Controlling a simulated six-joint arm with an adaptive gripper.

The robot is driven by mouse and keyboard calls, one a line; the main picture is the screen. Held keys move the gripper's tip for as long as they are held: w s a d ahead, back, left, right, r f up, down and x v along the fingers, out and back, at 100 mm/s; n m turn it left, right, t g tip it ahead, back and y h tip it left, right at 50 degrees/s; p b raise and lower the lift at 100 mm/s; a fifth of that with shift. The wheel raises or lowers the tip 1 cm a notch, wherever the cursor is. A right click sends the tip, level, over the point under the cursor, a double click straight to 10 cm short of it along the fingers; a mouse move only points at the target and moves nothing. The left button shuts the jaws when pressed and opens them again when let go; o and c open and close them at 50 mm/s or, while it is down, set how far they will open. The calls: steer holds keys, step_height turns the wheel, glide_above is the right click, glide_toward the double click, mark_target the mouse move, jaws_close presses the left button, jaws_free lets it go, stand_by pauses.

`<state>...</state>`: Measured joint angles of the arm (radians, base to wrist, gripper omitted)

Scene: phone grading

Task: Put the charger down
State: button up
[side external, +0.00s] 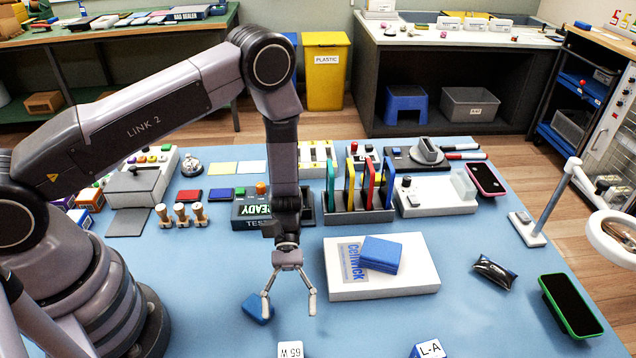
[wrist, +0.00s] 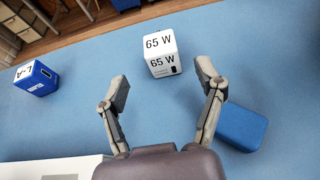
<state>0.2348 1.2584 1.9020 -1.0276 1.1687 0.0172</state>
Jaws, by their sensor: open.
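A white charger block marked 65 W (wrist: 160,55) stands on the blue table in the wrist view, just beyond my fingertips and roughly between them. Its top part shows at the bottom edge of the side view (side external: 290,349). A blue charger block marked L-A (wrist: 36,78) stands to the left in the wrist view, and at the bottom edge of the side view (side external: 428,349). My gripper (wrist: 170,92) is open and empty. In the side view my gripper (side external: 290,304) points down above the table, with a plain blue block (side external: 256,308) beside its left finger.
A black pouch (side external: 494,271), a green-edged phone (side external: 570,305) and a lamp stand (side external: 527,228) are farther right. A tester (side external: 258,211) and a rack (side external: 357,216) stand behind.

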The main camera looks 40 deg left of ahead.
steer(key=v, duration=0.5)
steer(key=shift+s+d+r, duration=0.1)
steer(key=w+a+r+m+t+y, duration=0.1)
steer(key=a+r+m+t+y, duration=0.2)
steer(key=r, duration=0.7)
steer(key=a+r+m+t+y, duration=0.15)
steer(key=a+r, duration=0.25)
steer(key=r, duration=0.6)
steer(key=s+a+r+m+t+y, duration=0.4)
steer(key=s+a+r+t, duration=0.6)
steer(key=r, duration=0.4)
steer(key=s+a+y, duration=0.1)
steer(key=s, duration=0.1)
steer(key=shift+s+a+r+t, duration=0.15)
steer(key=shift+s+r+t, duration=0.15)
steer(key=shift+s+t, duration=0.1)
